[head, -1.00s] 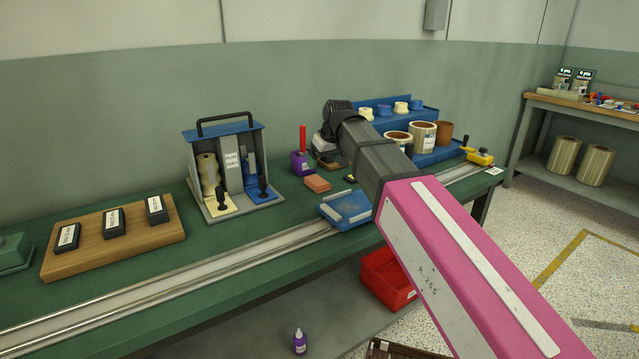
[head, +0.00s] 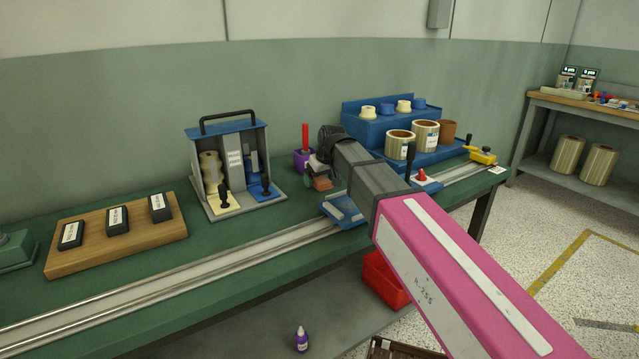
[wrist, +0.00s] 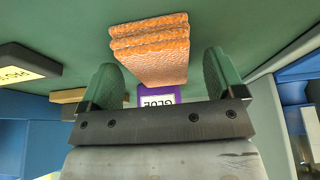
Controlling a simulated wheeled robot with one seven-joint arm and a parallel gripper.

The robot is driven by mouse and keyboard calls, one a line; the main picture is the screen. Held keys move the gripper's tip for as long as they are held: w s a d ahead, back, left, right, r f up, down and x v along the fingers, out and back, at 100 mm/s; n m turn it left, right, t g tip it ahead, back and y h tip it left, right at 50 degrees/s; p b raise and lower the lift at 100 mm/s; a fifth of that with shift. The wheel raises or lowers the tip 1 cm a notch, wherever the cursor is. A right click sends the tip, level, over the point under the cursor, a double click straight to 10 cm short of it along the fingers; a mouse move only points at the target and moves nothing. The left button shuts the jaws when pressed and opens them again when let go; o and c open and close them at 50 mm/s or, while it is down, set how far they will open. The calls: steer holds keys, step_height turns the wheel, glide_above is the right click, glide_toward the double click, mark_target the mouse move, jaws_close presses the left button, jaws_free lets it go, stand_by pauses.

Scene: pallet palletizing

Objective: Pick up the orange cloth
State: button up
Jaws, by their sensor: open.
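The orange cloth (head: 322,184) lies folded in a small stack on the green bench, in front of the purple holder, and is partly hidden by my gripper in the head view. In the wrist view the cloth (wrist: 150,52) shows its layered edge and sits between the two green fingers. My gripper (wrist: 160,72) is open, with one finger on each side of the cloth and gaps at both sides. I cannot tell how far the fingertips are above the bench. In the head view my gripper (head: 318,168) is just over the cloth.
A purple glue holder (head: 301,161) with a red stick stands close behind the cloth. A blue plate (head: 343,211) on the rail is in front. The blue and grey caddy (head: 232,165) stands left. Blue shelving (head: 365,125) with tape rolls is right.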

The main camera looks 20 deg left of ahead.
mark_target(320, 179)
steer(key=shift+f, duration=0.15)
stand_by(0.3)
steer(key=shift+c, duration=0.6)
steer(key=c, duration=0.9)
steer(key=shift+r, duration=0.5)
step_height(320, 179, up, 4)
steer(key=shift+f, duration=0.15)
steer(key=s+a+r, duration=0.1)
steer(key=s+r, duration=0.1)
steer(key=s, duration=0.1)
steer(key=s+a+r, duration=0.1)
steer(key=s+r, duration=0.1)
steer(key=s, duration=0.2)
steer(key=s+a+r, duration=0.1)
steer(key=s+r, duration=0.1)
steer(key=s, duration=0.2)
steer(key=shift+s+a+r, duration=0.1)
steer(key=shift+a+r, duration=0.15)
steer(key=shift+r, duration=0.05)
